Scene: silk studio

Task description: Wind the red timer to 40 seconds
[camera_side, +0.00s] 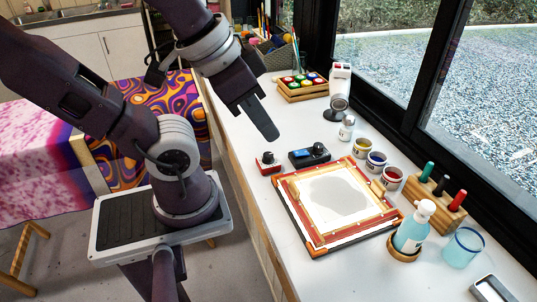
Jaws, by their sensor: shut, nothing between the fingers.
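A small red timer (268,166) sits on the white counter near its left edge, with a dark knob on top. Its dial reading is too small to tell. My gripper (270,136) is shut and empty. It points down and shows above and behind the red timer in the picture, apart from it.
A dark device with a blue screen (309,154) stands just right of the timer. A framed screen (335,208) lies in front. Paint jars (376,160), a blue bottle (413,228) and a marker rack (441,190) stand to the right.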

